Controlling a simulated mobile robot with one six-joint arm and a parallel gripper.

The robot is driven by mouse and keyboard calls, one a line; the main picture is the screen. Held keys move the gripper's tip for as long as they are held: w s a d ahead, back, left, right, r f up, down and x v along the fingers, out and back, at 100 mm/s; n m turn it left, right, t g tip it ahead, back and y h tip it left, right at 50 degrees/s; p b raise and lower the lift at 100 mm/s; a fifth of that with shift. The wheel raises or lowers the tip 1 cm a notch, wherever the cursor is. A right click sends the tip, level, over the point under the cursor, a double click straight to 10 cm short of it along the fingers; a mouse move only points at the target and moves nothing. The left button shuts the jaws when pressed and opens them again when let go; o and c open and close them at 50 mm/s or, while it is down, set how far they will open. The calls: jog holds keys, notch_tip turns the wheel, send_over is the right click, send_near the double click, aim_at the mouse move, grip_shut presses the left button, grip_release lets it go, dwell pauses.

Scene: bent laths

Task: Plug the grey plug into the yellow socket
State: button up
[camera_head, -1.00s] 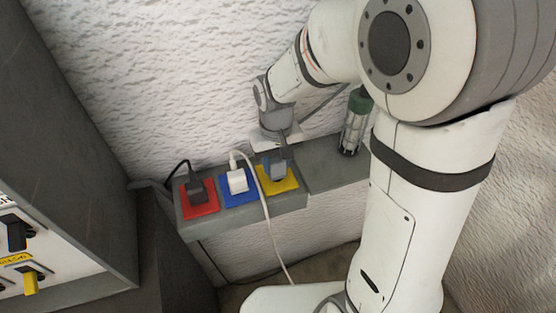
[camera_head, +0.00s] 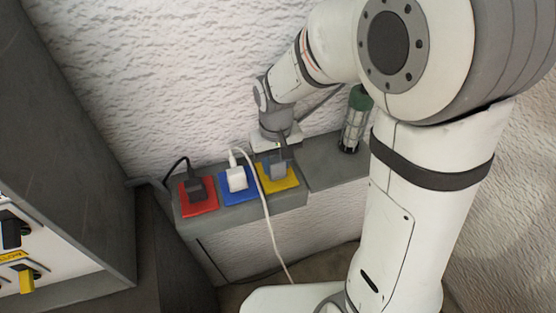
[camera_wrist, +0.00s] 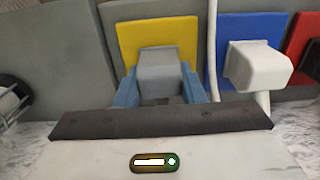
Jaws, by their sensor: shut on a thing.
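The yellow socket (camera_head: 290,184) is the right one of three on the grey ledge; it also shows in the wrist view (camera_wrist: 158,32). The grey plug (camera_wrist: 160,72) is between the two blue fingers of my gripper (camera_wrist: 158,88), which is shut on it. In the head view the gripper (camera_head: 276,168) is right over the yellow socket, with the plug (camera_head: 278,172) partly hidden by it. The plug's far side is up against or very close to the yellow plate; its pins are hidden, and I cannot tell how deep it sits.
A white plug (camera_head: 237,179) sits in the blue socket (camera_head: 240,198), its white cable hanging down the front. A black plug (camera_head: 196,188) sits in the red socket (camera_head: 199,206). A green-capped lamp (camera_head: 353,122) stands on the ledge to the right. A grey cabinet (camera_head: 70,140) is at left.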

jog(key=o, duration=1)
notch_tip(320, 180, up, 8)
jog(key=shift+f+b, duration=0.1)
jog(key=shift+b, duration=0.25)
jog(key=s+d+r+m+t, duration=0.1)
jog(key=s+d, duration=0.3)
jog(key=s+d+r+m+t, duration=0.1)
jog(key=s+d, duration=0.3)
jog(key=s+d+r+m+t, duration=0.1)
jog(key=s+d, duration=0.3)
jog(key=shift+s+d, duration=0.35)
jog(key=shift+d, duration=0.05)
